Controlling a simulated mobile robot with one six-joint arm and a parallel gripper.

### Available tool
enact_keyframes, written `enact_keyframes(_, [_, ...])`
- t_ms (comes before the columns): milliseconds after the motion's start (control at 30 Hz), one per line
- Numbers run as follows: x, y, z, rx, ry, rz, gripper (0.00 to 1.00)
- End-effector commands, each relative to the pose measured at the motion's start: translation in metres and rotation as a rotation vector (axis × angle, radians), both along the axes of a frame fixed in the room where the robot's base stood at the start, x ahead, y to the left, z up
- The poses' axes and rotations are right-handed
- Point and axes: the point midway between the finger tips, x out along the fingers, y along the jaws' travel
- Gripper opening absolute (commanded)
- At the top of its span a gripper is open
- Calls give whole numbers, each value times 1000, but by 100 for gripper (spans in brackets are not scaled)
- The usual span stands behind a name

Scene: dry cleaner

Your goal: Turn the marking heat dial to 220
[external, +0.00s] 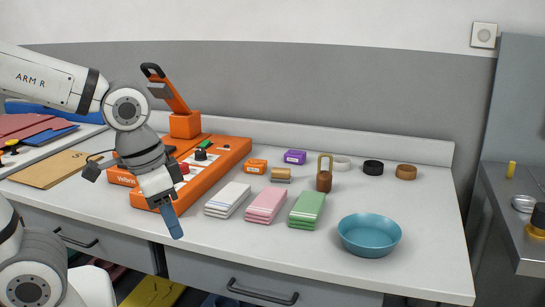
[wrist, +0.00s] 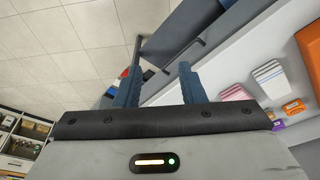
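The orange marking machine (external: 222,166) stands on the white counter, with a raised lever arm at its back. A small black knob (external: 201,155), which looks like the heat dial, sits on its top; its numbers are too small to read. My gripper (external: 172,220) hangs in front of the machine, near the counter's front edge, pointing down and apart from the dial. In the wrist view my gripper (wrist: 160,76) shows two blue fingers spread apart with nothing between them. Part of the orange machine shows at the right edge there (wrist: 310,42); the dial is not visible in it.
A red button (external: 184,168) is close to the knob. Folded white (external: 227,198), pink (external: 265,204) and green cloths (external: 306,209) lie right of the machine, with a blue bowl (external: 369,238) beyond. Small boxes and rolls stand behind. Drawer handles (external: 262,292) project below the counter.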

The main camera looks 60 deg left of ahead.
Motion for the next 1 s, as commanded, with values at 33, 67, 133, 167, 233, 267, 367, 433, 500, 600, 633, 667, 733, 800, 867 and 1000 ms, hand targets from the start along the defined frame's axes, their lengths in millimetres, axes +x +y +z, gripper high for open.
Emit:
enact_keyframes(33, [0, 0, 0, 0, 0, 0, 39])
enact_keyframes(67, [1, 0, 0, 0, 0, 2, 41])
enact_keyframes(133, [5, 4, 3, -2, 3, 22, 47])
enact_keyframes(167, [9, 6, 6, -3, 6, 39, 49])
enact_keyframes(233, [23, 17, 13, -9, 16, 100, 55])
enact_keyframes(267, [31, 23, 17, -13, 22, 137, 58])
enact_keyframes(367, [64, 54, 31, -28, 45, 290, 58])
enact_keyframes(433, [88, 83, 38, -41, 62, 411, 58])
enact_keyframes(500, [109, 115, 43, -54, 77, 532, 58])
enact_keyframes(600, [134, 167, 45, -74, 98, 705, 58])
enact_keyframes(633, [140, 183, 44, -79, 104, 756, 58])
enact_keyframes(667, [145, 200, 43, -85, 110, 808, 58])
enact_keyframes(733, [154, 241, 39, -99, 124, 929, 58])
enact_keyframes(800, [159, 284, 33, -114, 135, 1048, 58])
enact_keyframes(867, [160, 322, 25, -127, 147, 1149, 58])
enact_keyframes(1000, [149, 399, 4, -154, 168, 1358, 58])
